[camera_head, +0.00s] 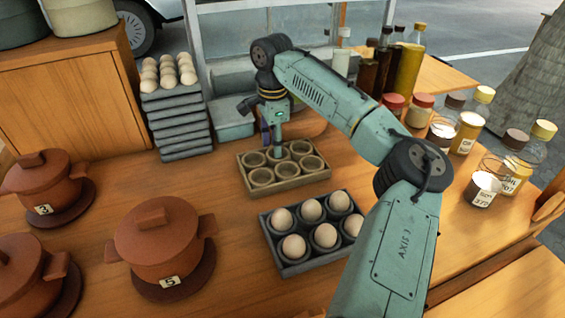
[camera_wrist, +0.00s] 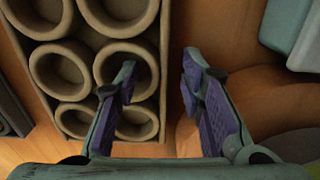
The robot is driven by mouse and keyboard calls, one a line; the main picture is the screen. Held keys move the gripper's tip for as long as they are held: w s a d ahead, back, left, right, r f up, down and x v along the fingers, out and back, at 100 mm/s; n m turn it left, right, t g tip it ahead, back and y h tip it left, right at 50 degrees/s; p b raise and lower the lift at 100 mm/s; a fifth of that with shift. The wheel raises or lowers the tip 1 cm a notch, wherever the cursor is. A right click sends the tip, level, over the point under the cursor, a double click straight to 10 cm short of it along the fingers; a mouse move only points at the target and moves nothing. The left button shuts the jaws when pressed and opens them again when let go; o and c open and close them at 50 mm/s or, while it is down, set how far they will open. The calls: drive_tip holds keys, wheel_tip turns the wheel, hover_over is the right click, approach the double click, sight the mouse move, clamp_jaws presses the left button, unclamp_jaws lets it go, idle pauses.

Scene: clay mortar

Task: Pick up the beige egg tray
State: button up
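The beige egg tray (camera_head: 292,184) sits on the wooden table in the middle of the head view, its round cups empty. It also fills the left of the wrist view (camera_wrist: 163,60). My gripper (camera_head: 277,154) points down at the tray's far side. In the wrist view, my gripper (camera_wrist: 159,75) is open, with one finger over a cup and the other outside the tray's edge, so the tray wall lies between them. Whether the fingers touch the wall cannot be told.
A dark tray (camera_head: 288,268) with several eggs stands just in front. Stacked grey trays (camera_head: 182,130) with eggs are behind left. Brown lidded pots (camera_head: 160,240) stand at left, jars and bottles (camera_head: 470,130) at right. A grey-green container (camera_head: 232,125) is behind the beige tray.

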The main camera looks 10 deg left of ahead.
drive_tip(key=shift+c, duration=0.6)
clamp_jaws()
